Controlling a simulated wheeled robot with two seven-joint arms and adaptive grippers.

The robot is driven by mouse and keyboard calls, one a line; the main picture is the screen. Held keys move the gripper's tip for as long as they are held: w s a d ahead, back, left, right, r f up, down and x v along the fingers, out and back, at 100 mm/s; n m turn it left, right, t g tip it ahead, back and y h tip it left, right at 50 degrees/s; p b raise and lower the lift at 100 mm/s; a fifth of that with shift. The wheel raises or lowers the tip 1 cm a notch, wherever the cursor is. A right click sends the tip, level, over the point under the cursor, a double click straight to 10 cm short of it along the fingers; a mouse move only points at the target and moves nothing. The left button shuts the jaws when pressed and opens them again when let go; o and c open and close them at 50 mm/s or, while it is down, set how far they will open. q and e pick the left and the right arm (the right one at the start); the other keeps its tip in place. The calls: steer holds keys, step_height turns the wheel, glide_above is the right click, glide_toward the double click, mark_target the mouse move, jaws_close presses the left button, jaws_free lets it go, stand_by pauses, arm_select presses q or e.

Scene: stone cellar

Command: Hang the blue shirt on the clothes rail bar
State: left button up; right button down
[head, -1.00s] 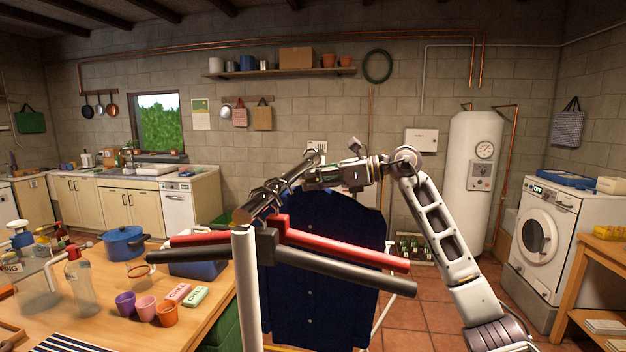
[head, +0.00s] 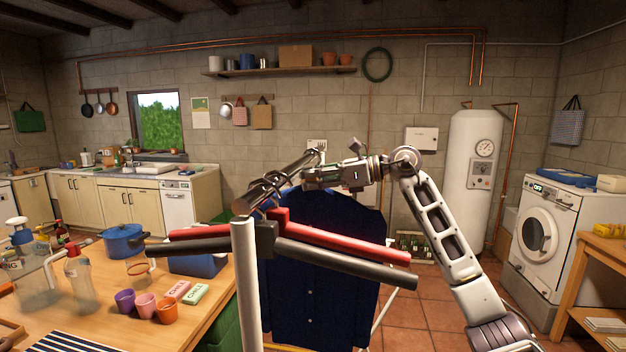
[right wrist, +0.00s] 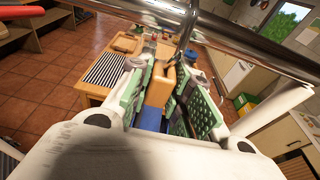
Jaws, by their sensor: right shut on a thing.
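The dark blue shirt (head: 320,285) hangs below the chrome clothes rail bar (head: 265,197), which runs away from me above a white post (head: 245,290). In the right wrist view, my right gripper (right wrist: 165,82) is shut on the tan hanger (right wrist: 160,88), with blue shirt cloth (right wrist: 150,120) just below it. The hanger's metal hook (right wrist: 187,38) rises to the chrome bar (right wrist: 125,12). I cannot tell whether the hook rests over the bar. In the head view, my right gripper (head: 290,190) is close beside the bar and partly hidden by it. My left gripper is not in view.
A red bar (head: 345,238) and a black bar (head: 345,262) cross in front of the shirt near the post top. A wooden table (head: 85,300) with cups and bottles stands at the left. A washing machine (head: 540,225) stands at the right, with tiled floor between.

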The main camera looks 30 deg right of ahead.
steer(key=c, duration=1.2)
jaws_free()
steer(key=shift+c, duration=0.2)
steer(key=shift+v, duration=6)
